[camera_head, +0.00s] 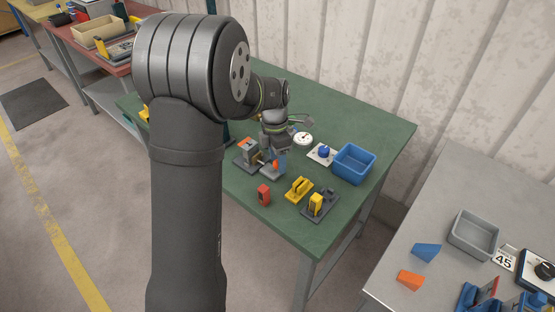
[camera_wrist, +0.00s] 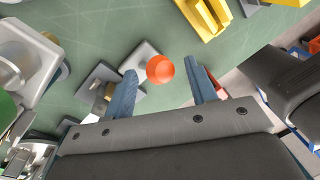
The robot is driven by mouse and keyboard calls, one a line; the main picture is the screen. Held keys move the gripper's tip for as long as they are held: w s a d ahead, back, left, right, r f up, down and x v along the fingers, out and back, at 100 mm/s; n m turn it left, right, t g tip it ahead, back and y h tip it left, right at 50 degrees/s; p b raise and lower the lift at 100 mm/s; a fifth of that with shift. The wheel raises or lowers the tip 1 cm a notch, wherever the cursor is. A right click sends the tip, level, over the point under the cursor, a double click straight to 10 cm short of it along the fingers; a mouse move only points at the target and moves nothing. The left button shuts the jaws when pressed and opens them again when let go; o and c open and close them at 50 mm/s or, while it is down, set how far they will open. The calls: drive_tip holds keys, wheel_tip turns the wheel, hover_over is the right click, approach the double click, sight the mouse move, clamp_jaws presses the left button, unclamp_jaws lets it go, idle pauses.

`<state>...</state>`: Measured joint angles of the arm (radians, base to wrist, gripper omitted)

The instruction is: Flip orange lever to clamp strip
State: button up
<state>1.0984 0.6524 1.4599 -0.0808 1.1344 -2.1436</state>
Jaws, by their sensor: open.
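The orange lever shows as a round orange knob (camera_wrist: 160,69) in the wrist view, seen nearly end-on. In the head view its orange end (camera_head: 276,163) stands above a small grey base, partly covered by my gripper. My gripper (camera_wrist: 162,72) points down over it, open. Its two blue fingers are on either side of the knob, with a gap visible on both sides; whether they are level with it in height I cannot tell. The strip and the clamp under the lever cannot be made out clearly.
A grey device with an orange top (camera_head: 246,144) stands close on the left. A red block (camera_head: 264,194), yellow part (camera_head: 299,189) and yellow-and-black fixture (camera_head: 318,204) stand in front. A blue bin (camera_head: 354,164), blue knob (camera_head: 324,151) and white dial (camera_head: 303,139) stand right. The green table (camera_head: 377,122) is clear at the back.

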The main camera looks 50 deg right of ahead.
drive_tip(key=shift+f, duration=0.3)
